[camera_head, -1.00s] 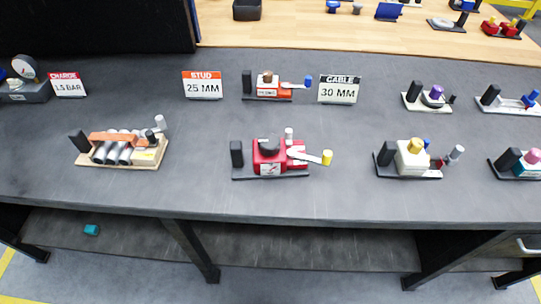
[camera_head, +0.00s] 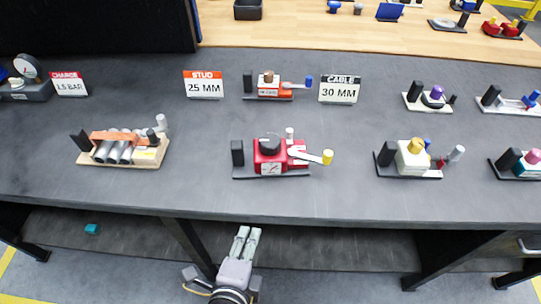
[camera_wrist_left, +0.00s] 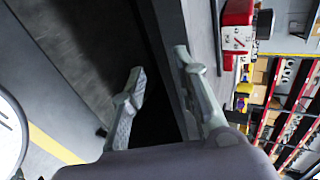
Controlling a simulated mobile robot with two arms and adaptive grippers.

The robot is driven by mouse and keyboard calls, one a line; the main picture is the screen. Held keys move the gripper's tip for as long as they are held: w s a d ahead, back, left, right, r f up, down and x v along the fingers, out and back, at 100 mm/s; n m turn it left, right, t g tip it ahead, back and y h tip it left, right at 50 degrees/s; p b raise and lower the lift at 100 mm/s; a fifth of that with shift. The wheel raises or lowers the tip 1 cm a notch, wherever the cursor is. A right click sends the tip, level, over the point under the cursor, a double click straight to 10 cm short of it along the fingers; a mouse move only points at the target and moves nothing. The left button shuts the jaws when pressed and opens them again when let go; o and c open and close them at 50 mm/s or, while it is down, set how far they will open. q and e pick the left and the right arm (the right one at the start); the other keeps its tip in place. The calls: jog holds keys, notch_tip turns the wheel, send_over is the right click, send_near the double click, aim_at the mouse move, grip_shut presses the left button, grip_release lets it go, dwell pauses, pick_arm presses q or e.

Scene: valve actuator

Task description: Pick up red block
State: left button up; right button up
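The red block (camera_head: 268,155) sits on a dark base plate at the front middle of the grey table. It carries a dark round cap, a white label with a dial-like mark, and a pale lever with a yellow tip. It also shows at the top of the left wrist view (camera_wrist_left: 236,32). My left gripper (camera_head: 249,230) is in front of the table's front edge, below and apart from the block. Its two fingers (camera_wrist_left: 160,63) stand apart with nothing between them. My right gripper is not in view.
The table's front edge (camera_head: 330,221) lies between my left gripper and the block. A wooden-based assembly (camera_head: 120,163) stands left, and a cream block (camera_head: 411,157) stands right. Behind are the stud sign (camera_head: 205,85), an orange device (camera_head: 268,89) and the cable sign (camera_head: 339,90).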

aim_at(237, 153)
pick_arm(q)
jog(key=w+r+m+t, duration=0.1)
jog(key=w+r+m, duration=0.1)
jog(key=m, duration=0.1)
jog(key=w+a+r+m+t+y, duration=0.1)
jog(key=w+r+m+t, duration=0.1)
jog(key=r+m, duration=0.1)
jog(key=w+r+m+t+y, duration=0.1)
jog(key=w+r+m, duration=0.1)
jog(key=w+m, duration=0.1)
jog(key=shift+w+a+r+m+t, duration=0.1)
jog(key=shift+a+r+m+t, duration=0.15)
jog(key=shift+m, duration=0.45)
jog(key=m, duration=0.1)
jog(key=w+m+y, duration=0.1)
jog(key=m, duration=0.1)
jog(key=a+m+t, duration=0.1)
jog(key=shift+w+r+m, duration=0.3)
jog(key=shift+w+m, duration=0.05)
jog(key=shift+m, duration=0.05)
jog(key=w, duration=0.4)
jog(key=w+a, duration=0.1)
jog(key=w, duration=0.6)
jog(key=shift+w+a+f, duration=0.15)
jog(key=shift+w+a, duration=0.25)
jog(key=shift+s, duration=0.1)
jog(key=shift+c, duration=0.5)
grip_shut()
